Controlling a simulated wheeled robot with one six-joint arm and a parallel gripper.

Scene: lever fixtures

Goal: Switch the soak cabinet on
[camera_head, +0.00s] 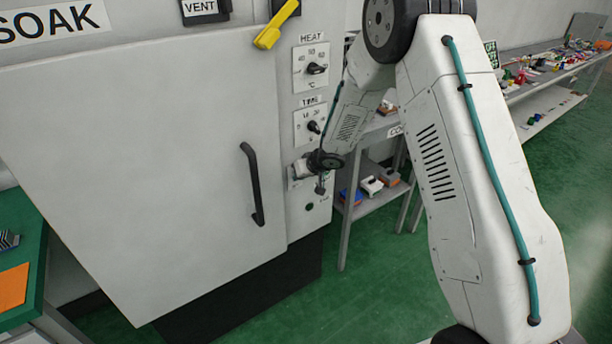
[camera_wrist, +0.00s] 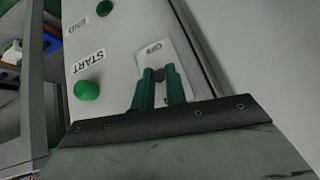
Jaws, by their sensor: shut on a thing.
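The soak cabinet (camera_head: 160,150) is a large pale unit with a closed door and a dark handle (camera_head: 253,184). In the wrist view, a white switch plate (camera_wrist: 148,50) reads OFF on its visible part. My gripper (camera_wrist: 160,76) has its two green fingers shut on a small dark switch knob (camera_wrist: 159,74) on that plate. In the head view, my gripper (camera_head: 303,170) is at the lower control strip, and my wrist hides most of the switch. A green START button (camera_wrist: 87,90) is beside the plate in the wrist view.
A HEAT dial (camera_head: 316,68) and a TIME dial (camera_head: 313,127) are above the switch. A yellow VENT lever (camera_head: 269,27) is at the cabinet top. A shelf cart (camera_head: 344,235) stands close behind my wrist.

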